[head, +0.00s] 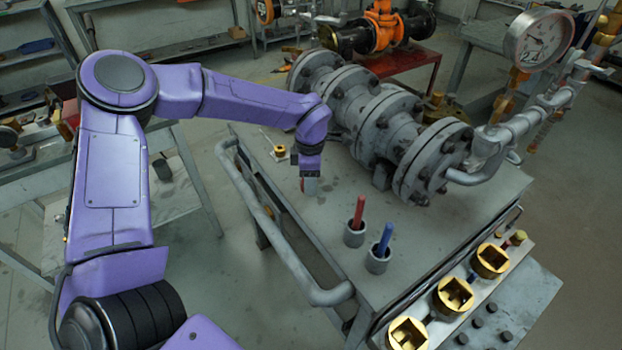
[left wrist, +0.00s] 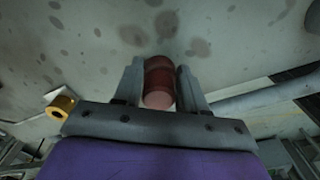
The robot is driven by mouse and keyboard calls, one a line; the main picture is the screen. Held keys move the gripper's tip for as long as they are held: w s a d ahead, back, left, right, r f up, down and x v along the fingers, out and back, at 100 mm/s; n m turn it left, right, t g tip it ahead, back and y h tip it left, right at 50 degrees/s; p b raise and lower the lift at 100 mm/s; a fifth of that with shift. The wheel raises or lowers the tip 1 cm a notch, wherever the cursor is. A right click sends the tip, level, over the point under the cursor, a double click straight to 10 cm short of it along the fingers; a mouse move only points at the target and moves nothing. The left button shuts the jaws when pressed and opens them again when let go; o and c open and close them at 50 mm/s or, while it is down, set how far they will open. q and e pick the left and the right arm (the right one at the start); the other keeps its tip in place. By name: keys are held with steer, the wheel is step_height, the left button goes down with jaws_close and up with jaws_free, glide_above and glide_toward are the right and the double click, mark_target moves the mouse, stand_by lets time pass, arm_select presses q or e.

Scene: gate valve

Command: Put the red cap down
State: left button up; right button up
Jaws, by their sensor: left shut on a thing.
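My left gripper (head: 309,184) points down over the grey cart top, to the left of the grey flanged valve body. In the left wrist view, my left gripper (left wrist: 160,88) is shut on the red cap (left wrist: 158,78), a short dark-red cylinder with a paler pinkish end, held between its two grey fingers. In the head view the cap is mostly hidden by the gripper. I cannot tell whether the cap touches the cart top. My right gripper is in neither view.
The valve body (head: 385,125) lies across the cart (head: 290,195). Red (head: 358,212) and blue (head: 385,240) rods stand in grey cups near the front. A brass fitting (head: 280,151) sits at the back left. A pipe rail (head: 262,215) edges the cart.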

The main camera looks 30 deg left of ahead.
arm_select(q)
steer(key=shift+f, duration=0.15)
steer(key=o, duration=1.1)
step_height(320, 180, up, 12)
steer(key=shift+r, duration=0.2)
